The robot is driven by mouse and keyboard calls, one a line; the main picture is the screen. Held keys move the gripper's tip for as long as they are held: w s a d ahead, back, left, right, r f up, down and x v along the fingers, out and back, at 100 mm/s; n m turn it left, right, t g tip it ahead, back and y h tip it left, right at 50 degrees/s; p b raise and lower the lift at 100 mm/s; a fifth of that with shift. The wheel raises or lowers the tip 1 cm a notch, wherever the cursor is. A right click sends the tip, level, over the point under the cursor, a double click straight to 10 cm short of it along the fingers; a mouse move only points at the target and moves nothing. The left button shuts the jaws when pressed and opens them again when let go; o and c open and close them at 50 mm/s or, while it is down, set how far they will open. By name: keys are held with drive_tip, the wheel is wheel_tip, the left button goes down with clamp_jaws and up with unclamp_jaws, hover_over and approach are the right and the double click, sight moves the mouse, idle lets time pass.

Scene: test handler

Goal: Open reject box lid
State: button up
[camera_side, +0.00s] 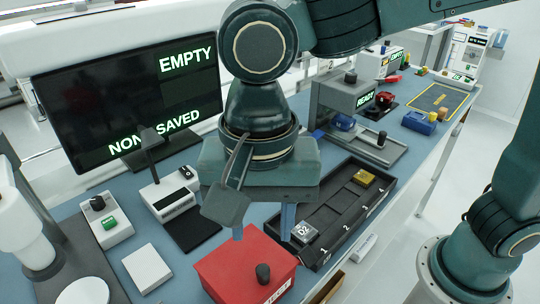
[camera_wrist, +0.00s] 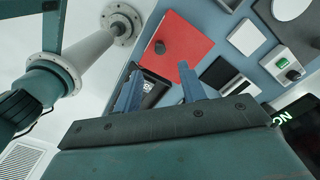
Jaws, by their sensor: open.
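The red reject box (camera_side: 235,262) stands at the front of the blue bench in the side view, with its flat red lid down. A black knob (camera_side: 263,273) stands up on the lid near its front right. The wrist view also shows the red lid (camera_wrist: 182,42) and the knob (camera_wrist: 159,47) beyond my fingertips. My gripper (camera_side: 263,231) points down, open and empty, above and behind the box, between it and the black tray. Its two blue-grey fingers also show apart in the wrist view (camera_wrist: 160,70). Neither finger appears to touch the knob.
A black slotted tray (camera_side: 322,238) lies right of the box, holding a silver block (camera_side: 304,232) and a gold block (camera_side: 363,178). A monitor (camera_side: 120,95) reads "EMPTY" and "NONE SAVED". A small scale-like device (camera_side: 170,193) and a white block (camera_side: 146,268) stand left of the box.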

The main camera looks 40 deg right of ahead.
drive_tip(key=w+d+r+n+t+y, duration=0.1)
drive_tip(key=d+r+n, duration=0.15)
drive_tip(key=d, duration=0.35)
drive_tip(key=w+d+r+n+t, duration=0.1)
drive_tip(key=d+r, duration=0.2)
drive_tip(key=d, duration=0.4)
drive_tip(key=s+d+f+n+t, duration=0.2)
drive_tip(key=s+d+n, duration=0.1)
drive_tip(key=d, duration=1)
drive_tip(key=shift+s, duration=0.7)
drive_tip(key=shift+n, duration=0.35)
drive_tip(key=shift+a, duration=0.1)
